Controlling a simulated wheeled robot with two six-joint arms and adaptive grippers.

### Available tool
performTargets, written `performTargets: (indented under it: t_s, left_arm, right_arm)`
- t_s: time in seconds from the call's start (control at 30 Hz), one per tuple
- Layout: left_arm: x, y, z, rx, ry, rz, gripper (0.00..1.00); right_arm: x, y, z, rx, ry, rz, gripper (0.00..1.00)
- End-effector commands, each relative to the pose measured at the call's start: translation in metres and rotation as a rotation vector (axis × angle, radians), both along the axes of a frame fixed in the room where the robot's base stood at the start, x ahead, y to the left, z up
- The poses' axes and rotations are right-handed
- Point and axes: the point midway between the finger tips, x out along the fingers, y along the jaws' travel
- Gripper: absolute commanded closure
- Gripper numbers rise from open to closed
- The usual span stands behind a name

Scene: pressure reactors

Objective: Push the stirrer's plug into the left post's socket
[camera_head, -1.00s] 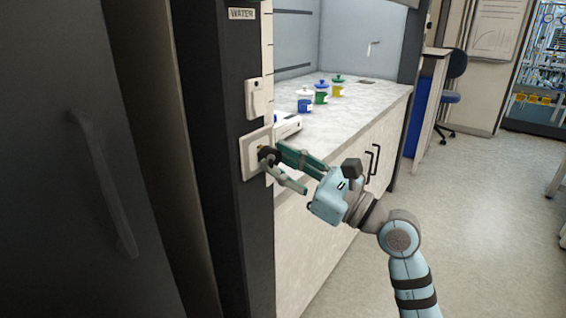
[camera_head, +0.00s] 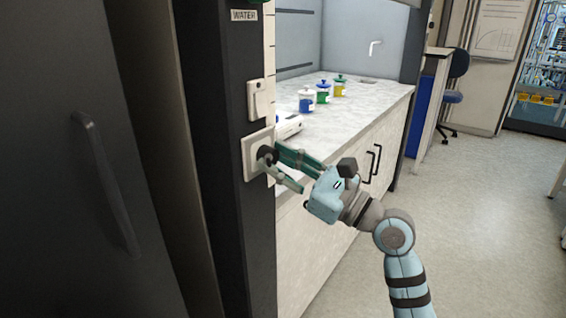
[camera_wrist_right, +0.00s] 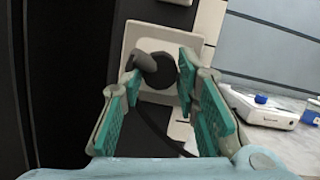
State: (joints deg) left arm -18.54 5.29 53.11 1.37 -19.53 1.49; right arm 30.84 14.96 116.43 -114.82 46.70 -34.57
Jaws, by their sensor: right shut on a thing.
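The black plug (camera_head: 267,153) is at the face of the white socket (camera_head: 250,158) on the dark left post (camera_head: 230,100). No pins show between them; whether it is fully seated I cannot tell. My right gripper (camera_head: 272,160) is shut on the plug, its green-padded fingers on either side. In the right wrist view the round plug (camera_wrist_right: 156,68) sits over the middle of the socket plate (camera_wrist_right: 133,42), and its dark cable (camera_wrist_right: 152,122) hangs down between the fingers. The white stirrer (camera_head: 289,127) stands on the bench behind the post. My left gripper is out of view.
A white switch (camera_head: 257,99) is on the post above the socket. Several lidded jars, including a blue-labelled one (camera_head: 306,102), stand on the bench top (camera_head: 350,115). Cabinet doors with black handles (camera_head: 372,160) are below. The floor at right is clear.

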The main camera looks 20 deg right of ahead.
Motion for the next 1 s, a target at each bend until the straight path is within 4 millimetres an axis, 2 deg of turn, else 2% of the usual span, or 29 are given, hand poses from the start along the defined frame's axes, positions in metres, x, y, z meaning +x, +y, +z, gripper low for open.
performTargets:
  t_s: [0.03,0.13,0.17,0.57,0.67,1.0]
  left_arm:
    - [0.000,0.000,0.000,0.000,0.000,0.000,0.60]
    - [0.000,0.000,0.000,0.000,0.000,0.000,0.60]
    - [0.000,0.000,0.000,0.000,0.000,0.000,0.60]
    - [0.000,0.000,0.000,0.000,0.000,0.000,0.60]
    - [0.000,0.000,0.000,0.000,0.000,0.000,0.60]
    - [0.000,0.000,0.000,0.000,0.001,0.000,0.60]
  right_arm:
    - [0.000,0.000,0.000,0.000,0.000,0.000,0.67]
    - [0.000,0.000,0.000,0.000,0.000,0.000,0.51]
    - [0.000,0.000,0.000,0.000,0.000,0.000,0.48]
    - [-0.004,-0.006,-0.004,-0.002,0.003,-0.003,0.48]
    - [-0.015,-0.015,-0.008,-0.005,0.003,-0.004,0.48]
    - [-0.070,-0.062,-0.028,-0.010,0.004,0.005,0.48]
